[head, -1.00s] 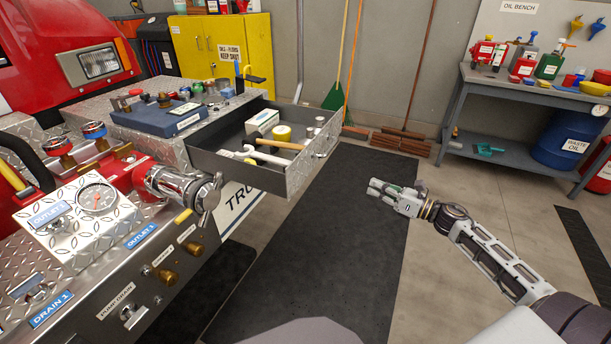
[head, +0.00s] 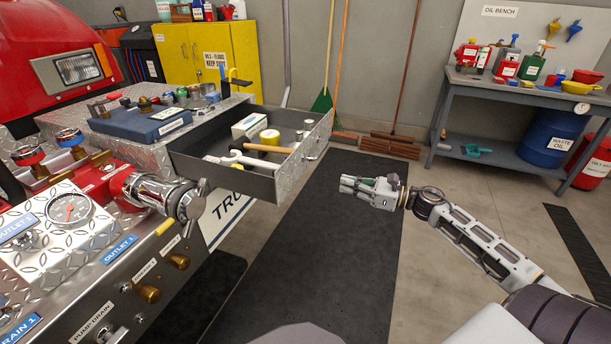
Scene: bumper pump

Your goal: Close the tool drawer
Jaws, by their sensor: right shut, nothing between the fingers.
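The tool drawer (head: 290,172) is pulled far out of the diamond-plate box on the truck's side. It holds a hammer, a wrench, a yellow roll, a small box and other small items. Its handle (head: 313,157) is on the front panel at the right. My right gripper (head: 346,186) is shut and empty. In the picture it is to the right of and a little below the drawer front, apart from it, over the dark mat. My left gripper is not in view.
The truck's pump panel with gauge (head: 70,209) and outlet valves fills the left. The dark floor mat (head: 330,240) is clear. A yellow cabinet (head: 200,55), brooms (head: 395,135) and an oil bench (head: 520,95) stand at the back.

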